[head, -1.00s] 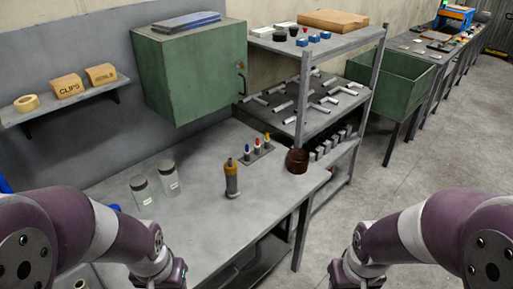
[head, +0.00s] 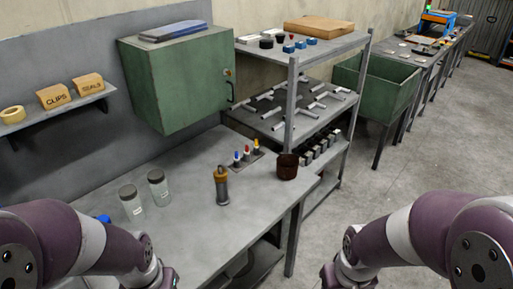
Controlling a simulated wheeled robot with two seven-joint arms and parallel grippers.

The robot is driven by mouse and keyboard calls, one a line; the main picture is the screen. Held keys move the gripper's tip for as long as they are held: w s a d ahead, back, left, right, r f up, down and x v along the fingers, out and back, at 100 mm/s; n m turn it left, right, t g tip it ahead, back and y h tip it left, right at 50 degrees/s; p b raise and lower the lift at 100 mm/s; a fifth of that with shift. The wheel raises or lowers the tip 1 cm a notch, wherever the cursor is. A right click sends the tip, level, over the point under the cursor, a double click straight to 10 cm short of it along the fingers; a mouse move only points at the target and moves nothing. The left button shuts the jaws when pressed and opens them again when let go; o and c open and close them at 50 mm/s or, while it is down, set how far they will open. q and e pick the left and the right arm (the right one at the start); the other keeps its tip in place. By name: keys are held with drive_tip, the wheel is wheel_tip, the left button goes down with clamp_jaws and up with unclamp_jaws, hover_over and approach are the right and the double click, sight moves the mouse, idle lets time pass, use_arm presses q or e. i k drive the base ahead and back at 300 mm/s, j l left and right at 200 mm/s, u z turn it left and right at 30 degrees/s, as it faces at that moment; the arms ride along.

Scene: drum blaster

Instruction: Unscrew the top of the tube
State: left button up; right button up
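A tube (head: 222,187) with a grey body and an orange-brown top (head: 221,172) stands upright on the grey workbench (head: 185,240). A thin tip rises from its top. Both of my arms come in at the lower corners, the left one over the bench's front left and the right one over the floor side. Neither gripper shows in the head view, so their state is hidden. Nothing touches the tube.
Two glass jars (head: 131,203) (head: 159,188) stand left of the tube. A small rack with coloured-tip items (head: 247,158) is behind it, and a brown cup (head: 287,167) is at the right edge. A green cabinet (head: 175,85) hangs behind. The bench front is clear.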

sight(223, 198)
drive_tip(key=u, duration=0.25)
drive_tip(key=i+l+u, duration=0.25)
drive_tip(key=u, duration=0.15)
drive_tip(key=i+l+u, duration=0.2)
drive_tip(key=l+u, duration=0.2)
drive_tip(key=i+l+u, duration=0.15)
drive_tip(key=l+u, duration=0.25)
drive_tip(key=l, duration=0.15)
drive_tip(key=i+l, duration=0.1)
drive_tip(key=l, duration=0.35)
drive_tip(key=i+l, duration=0.1)
drive_tip(key=l, duration=0.35)
drive_tip(key=u, duration=0.05)
